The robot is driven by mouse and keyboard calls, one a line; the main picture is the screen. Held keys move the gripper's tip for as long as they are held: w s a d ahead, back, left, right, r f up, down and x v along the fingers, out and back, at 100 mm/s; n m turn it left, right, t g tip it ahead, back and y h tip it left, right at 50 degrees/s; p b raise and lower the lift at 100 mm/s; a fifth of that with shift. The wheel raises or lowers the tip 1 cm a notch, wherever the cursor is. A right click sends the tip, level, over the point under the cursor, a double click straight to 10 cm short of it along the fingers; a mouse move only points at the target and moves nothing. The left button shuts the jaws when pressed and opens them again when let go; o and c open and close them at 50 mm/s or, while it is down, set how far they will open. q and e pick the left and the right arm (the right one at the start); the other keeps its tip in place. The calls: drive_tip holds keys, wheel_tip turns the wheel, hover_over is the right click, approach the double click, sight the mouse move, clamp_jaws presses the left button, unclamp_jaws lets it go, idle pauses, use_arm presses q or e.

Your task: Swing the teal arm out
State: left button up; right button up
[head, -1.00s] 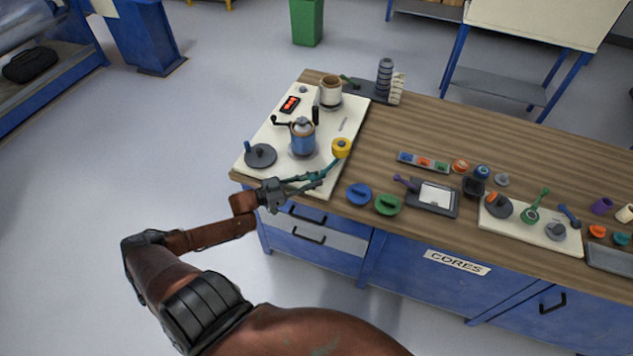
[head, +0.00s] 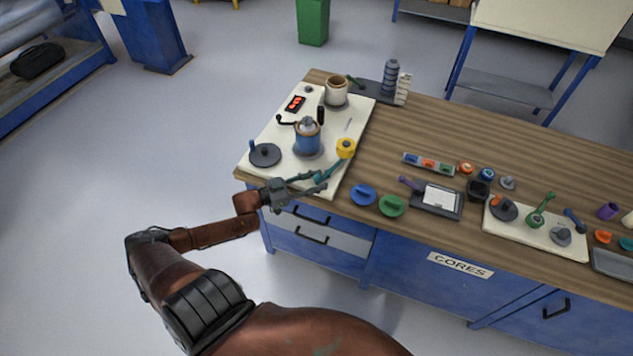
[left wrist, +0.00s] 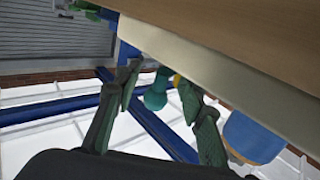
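The teal arm (head: 328,171) reaches from a yellow knob (head: 346,148) toward the front left, at the near right corner of a white board (head: 264,138). In the left wrist view the teal arm's rounded end (left wrist: 156,92) shows between the fingers, with a bit of yellow behind it. My left gripper (head: 318,181) is at the board's front edge, by the teal arm's free end. Its fingers are apart and also show apart in the left wrist view (left wrist: 163,95). Whether either finger touches the arm I cannot tell. My right gripper is not in view.
A blue canister (head: 306,138) with a crank and a dark round disc (head: 265,155) stand on the board. A blue knob (head: 363,194) and a green knob (head: 391,206) lie to the right on the wooden bench (head: 400,140). The floor to the left is clear.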

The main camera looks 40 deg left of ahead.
use_arm(q)
drive_tip(key=v, duration=1.2)
drive_tip(key=shift+f, duration=0.15)
